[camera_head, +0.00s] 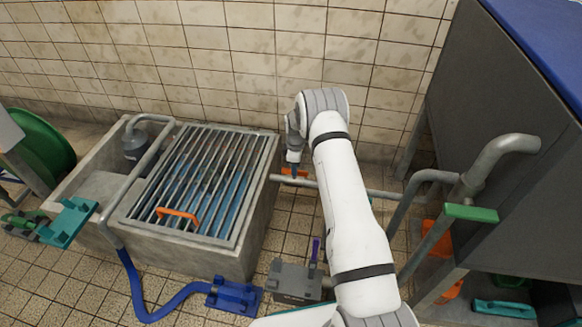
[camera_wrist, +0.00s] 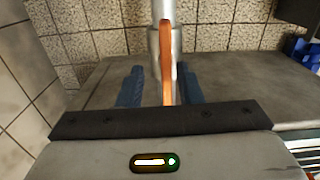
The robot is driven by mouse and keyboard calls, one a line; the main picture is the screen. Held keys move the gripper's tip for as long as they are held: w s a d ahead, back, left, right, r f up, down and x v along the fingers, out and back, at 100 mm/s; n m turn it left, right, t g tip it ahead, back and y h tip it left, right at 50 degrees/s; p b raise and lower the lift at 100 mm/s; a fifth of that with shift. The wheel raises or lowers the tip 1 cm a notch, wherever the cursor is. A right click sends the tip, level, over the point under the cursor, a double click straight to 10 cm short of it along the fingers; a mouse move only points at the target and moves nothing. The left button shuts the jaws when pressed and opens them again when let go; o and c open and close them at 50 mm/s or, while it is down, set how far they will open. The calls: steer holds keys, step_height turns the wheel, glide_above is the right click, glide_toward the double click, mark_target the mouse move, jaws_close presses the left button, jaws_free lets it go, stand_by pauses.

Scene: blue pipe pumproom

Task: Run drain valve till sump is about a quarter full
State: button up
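The concrete sump (camera_head: 190,252) stands left of centre under a barred grate, with blue water visible between the bars; its level is hard to judge. A grey drain pipe (camera_head: 345,189) runs from the right and ends at the sump's right edge. An orange valve lever (camera_head: 288,171) sits on this pipe, partly hidden by my wrist. My gripper (camera_head: 294,170) is at the lever. In the wrist view the lever (camera_wrist: 167,70) stands upright between my two blue fingers (camera_wrist: 161,78), with gaps on both sides. Whether water flows from the pipe end cannot be seen.
An orange handle (camera_head: 178,215) lies on the grate. A bent grey pipe (camera_head: 135,205) with a blue hose (camera_head: 150,305) stands at left. A purple-levered grey block (camera_head: 297,280) is on the tiled floor. A dark tank (camera_head: 500,110) and green-handled pipe (camera_head: 471,213) stand at right.

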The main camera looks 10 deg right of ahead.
steer(key=shift+s+a, duration=0.1)
step_height(320, 180, up, 8)
steer(key=p, duration=0.2)
steer(key=shift+f+p, duration=0.15)
steer(key=shift+p, duration=0.2)
stand_by(0.3)
steer(key=s+r+m+p, duration=0.2)
steer(key=s+r+p, duration=0.25)
steer(key=r, duration=0.85)
steer(key=s+r+m+t+p, duration=0.15)
steer(key=s+r+p, duration=0.3)
steer(key=r, duration=0.85)
steer(key=s+r+m+g+p, duration=0.1)
steer(key=s+r+m+p, duration=0.3)
steer(key=r, duration=0.9)
steer(key=s+r+m+t+p, duration=0.1)
steer(key=s+r+m+p, duration=0.2)
steer(key=s+r+p, duration=0.5)
steer(key=s+a+r+m+t+p, duration=0.1)
steer(key=s+r+m+p, duration=0.2)
steer(key=s+r+p, duration=0.5)
steer(key=shift+s+a+r, duration=0.3)
steer(key=shift+s+r, duration=3.5)
steer(key=shift+s, duration=2.9)
